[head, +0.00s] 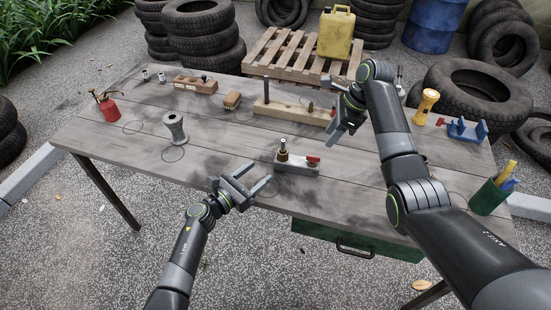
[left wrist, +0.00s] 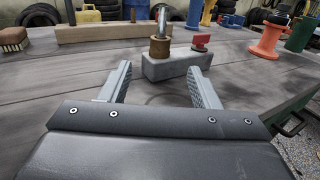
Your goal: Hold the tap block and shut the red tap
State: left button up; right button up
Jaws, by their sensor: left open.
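The tap block, a grey block (head: 305,167) with a brass fitting (head: 283,155) and a red tap (head: 313,161), sits on the table near its front middle. In the left wrist view the block (left wrist: 176,66) lies just beyond the fingertips, with the brass fitting (left wrist: 160,48) upright at its left and the red tap (left wrist: 201,39) at its right. My left gripper (head: 259,177) is open and empty, to the left of the block and apart from it. My right gripper (head: 331,108) is above the table, behind and right of the block, and looks open and empty.
A wooden beam with a dark post (head: 290,107) lies behind the block. A grey spool (head: 175,127) and red oil can (head: 109,107) stand at the left. A green cup (head: 487,198), blue holder (head: 466,130) and yellow spool (head: 426,105) stand at the right.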

aim_at(279, 157)
pick_arm(q)
jog(key=x, duration=0.9)
jog(key=shift+w+d, duration=0.1)
jog(key=shift+c, duration=0.5)
